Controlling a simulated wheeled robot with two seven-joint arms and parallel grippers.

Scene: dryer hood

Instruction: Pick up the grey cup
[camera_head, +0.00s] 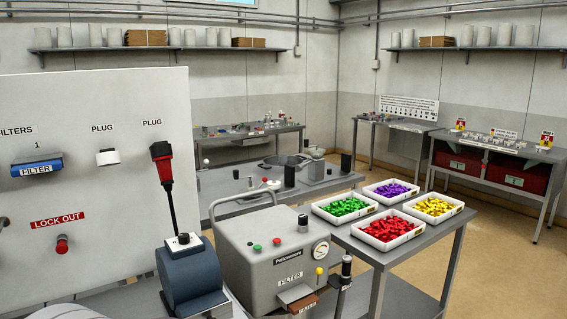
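I cannot single out one grey cup for certain. A small grey cylinder (317,153) stands on a grey block on the middle table (235,180); whether it is a cup is too small to tell. Pale, cup-like vessels stand on the left wall shelf (64,37) and on the right wall shelf (484,36). Neither of my grippers shows in the head view.
A grey machine (265,255) with a handle and gauge stands in front. Right of it, a table (408,262) holds trays of red (388,228), green, yellow and purple pieces. A white panel (95,215) with plugs blocks the left. Floor is open at right.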

